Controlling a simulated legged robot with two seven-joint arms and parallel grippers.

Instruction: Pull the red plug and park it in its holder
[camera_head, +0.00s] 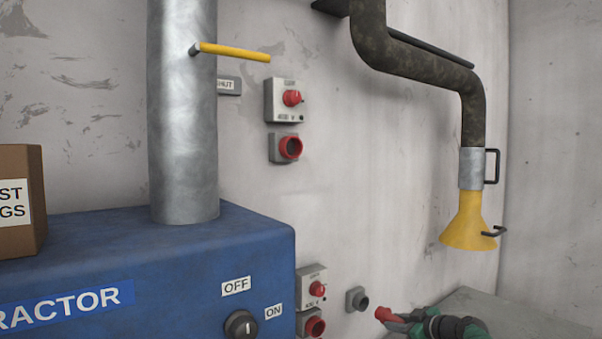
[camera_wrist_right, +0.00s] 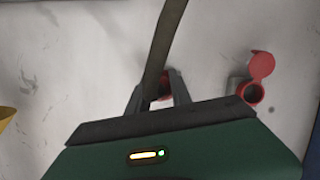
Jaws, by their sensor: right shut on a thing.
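The red plug (camera_head: 384,314) is at the bottom of the head view, held at the tip of my right gripper (camera_head: 398,322). In the right wrist view the gripper's fingers (camera_wrist_right: 159,90) are shut around the red plug (camera_wrist_right: 164,85), with a dark cable running up past it. The plug is to the right of a grey round holder (camera_head: 357,299) on the wall, with a visible gap in the head view. A red socket (camera_head: 312,325) sits left of the holder, below a switch box; in the wrist view it shows with its red lid open (camera_wrist_right: 261,66). My left gripper is out of view.
The blue extractor cabinet (camera_head: 190,270) with a knob and a metal duct (camera_head: 183,120) fills the left. A second switch box (camera_head: 283,101) and red socket (camera_head: 291,148) are higher on the wall. A yellow funnel (camera_head: 467,222) hangs at the right above a grey surface (camera_head: 500,312).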

